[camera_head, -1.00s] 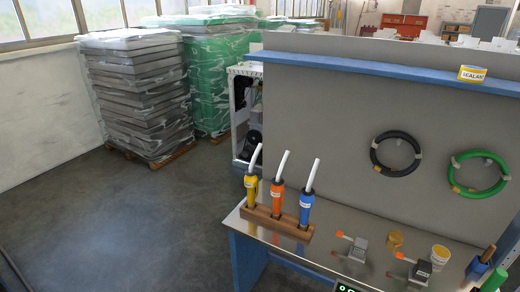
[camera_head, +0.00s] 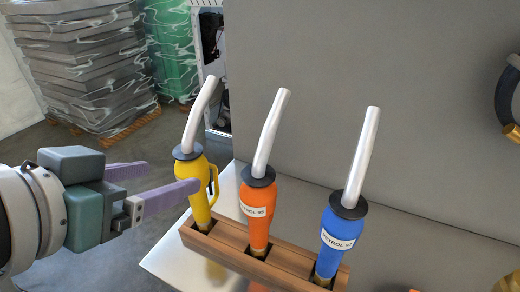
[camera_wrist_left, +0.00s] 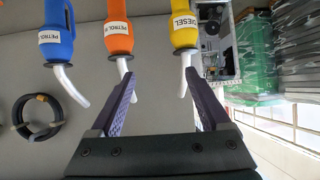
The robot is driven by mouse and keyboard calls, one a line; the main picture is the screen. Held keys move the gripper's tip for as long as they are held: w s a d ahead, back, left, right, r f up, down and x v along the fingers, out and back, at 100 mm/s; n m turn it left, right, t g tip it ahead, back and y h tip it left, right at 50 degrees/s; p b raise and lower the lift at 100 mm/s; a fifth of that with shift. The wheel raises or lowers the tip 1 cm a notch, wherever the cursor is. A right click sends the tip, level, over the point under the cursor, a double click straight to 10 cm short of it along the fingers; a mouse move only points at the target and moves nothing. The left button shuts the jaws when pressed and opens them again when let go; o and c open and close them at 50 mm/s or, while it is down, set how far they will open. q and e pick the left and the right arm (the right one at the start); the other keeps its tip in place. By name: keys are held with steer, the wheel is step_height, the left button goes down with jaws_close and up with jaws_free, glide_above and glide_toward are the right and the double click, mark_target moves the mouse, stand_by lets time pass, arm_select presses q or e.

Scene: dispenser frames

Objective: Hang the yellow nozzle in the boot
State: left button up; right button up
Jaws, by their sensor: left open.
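The yellow nozzle (camera_head: 199,207) stands upright in the left slot of a wooden block (camera_head: 293,264), its white spout up and its handle loop to the right. My left gripper (camera_head: 168,178) is open and empty, left of the yellow nozzle; one purple finger crosses in front of its body. In the left wrist view, upside down, the yellow nozzle (camera_wrist_left: 184,22) has a DIESEL label and its spout is by the right fingertip of my left gripper (camera_wrist_left: 160,74). I cannot tell a separate boot apart from the block's slots. My right gripper is out of view.
An orange nozzle (camera_head: 258,215) and a blue nozzle (camera_head: 340,235) stand in the same block, right of the yellow one. The grey back panel (camera_head: 420,130) rises behind. A black hose coil (camera_wrist_left: 37,117) hangs on it. Floor is open left of the bench (camera_head: 170,255).

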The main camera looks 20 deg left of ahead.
mark_target(196, 210)
arm_select(q)
steer(key=w+a+f+t+b, duration=0.1)
steer(key=f+t+b, duration=0.1)
steer(key=f+b, duration=0.5)
steer(key=w+a+f+n+t+y+b, duration=0.1)
steer(key=f+t+b, duration=0.1)
steer(key=f+b, duration=0.5)
steer(key=w+a+f+t+b, duration=0.1)
steer(key=f+b, duration=0.6)
steer(key=b, duration=0.4)
steer(key=shift+w+a+t+y+b, duration=0.1)
steer(key=shift+a+t+y+b, duration=0.2)
steer(key=shift+a+t+y, duration=0.1)
steer(key=w, duration=0.4)
steer(key=shift+w+a+r+b, duration=0.1)
steer(key=shift+w+a+b, duration=0.15)
steer(key=shift+w+b, duration=0.1)
steer(key=shift+w+a+r+b, duration=0.1)
steer(key=shift+w+a+b, duration=0.1)
steer(key=shift+w, duration=0.65)
steer(key=shift+w+a+b, duration=0.2)
steer(key=shift+w+a, duration=0.05)
steer(key=shift+w, duration=0.65)
steer(key=shift+w+a+r+b, duration=0.1)
steer(key=shift+w+a+b, duration=0.1)
steer(key=shift+w, duration=0.65)
jaws_close()
steer(key=shift+s+r, duration=0.1)
steer(key=shift+r, duration=0.1)
